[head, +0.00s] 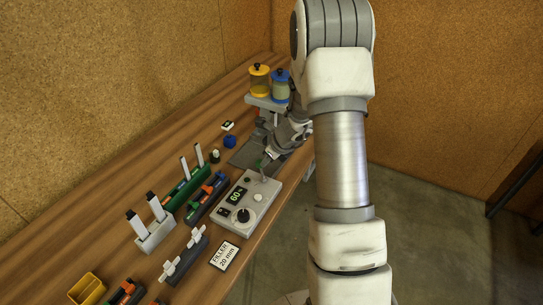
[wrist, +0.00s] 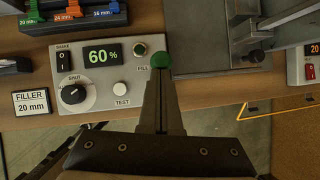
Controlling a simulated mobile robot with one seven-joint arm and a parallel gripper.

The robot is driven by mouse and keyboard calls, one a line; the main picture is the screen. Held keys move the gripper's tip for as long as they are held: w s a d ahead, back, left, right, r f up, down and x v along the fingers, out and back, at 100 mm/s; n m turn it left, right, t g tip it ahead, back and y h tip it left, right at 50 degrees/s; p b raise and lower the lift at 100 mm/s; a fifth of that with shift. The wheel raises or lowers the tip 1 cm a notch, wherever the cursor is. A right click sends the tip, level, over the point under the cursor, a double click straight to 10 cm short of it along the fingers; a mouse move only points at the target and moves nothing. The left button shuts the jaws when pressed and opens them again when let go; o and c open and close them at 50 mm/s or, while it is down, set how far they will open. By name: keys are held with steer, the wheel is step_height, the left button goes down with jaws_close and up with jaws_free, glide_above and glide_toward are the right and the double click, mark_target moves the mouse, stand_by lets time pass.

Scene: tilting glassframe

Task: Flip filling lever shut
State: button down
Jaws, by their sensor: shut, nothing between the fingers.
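The control box (head: 248,198) lies on the bench, and its face (wrist: 92,98) shows in the wrist view with a green 60% display (wrist: 103,55) and a black SHUT dial (wrist: 73,93). The filling lever's green knob (wrist: 160,60) is beside the FILL label, at the box's right edge. In the head view the lever (head: 263,168) stands up from the box's far end. My gripper (wrist: 160,78) is shut and empty. Its fingertips appear right at the green knob in the wrist view; I cannot tell whether they touch. The lever's shaft is mostly hidden there.
A FILLER 20 mm card (head: 224,255) lies in front of the box. Tool racks (head: 187,190) stand to the left. Yellow (head: 260,80) and blue (head: 281,85) topped jars stand at the back. A grey plate (wrist: 212,40) is right of the box.

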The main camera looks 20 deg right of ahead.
steer(key=shift+w+a+r, duration=0.1)
steer(key=shift+w+a, duration=0.35)
steer(key=shift+w, duration=0.05)
steer(key=shift+r+p, duration=0.75)
steer(key=shift+p, duration=0.05)
steer(key=shift+s, duration=0.1)
steer(key=shift+d, duration=0.15)
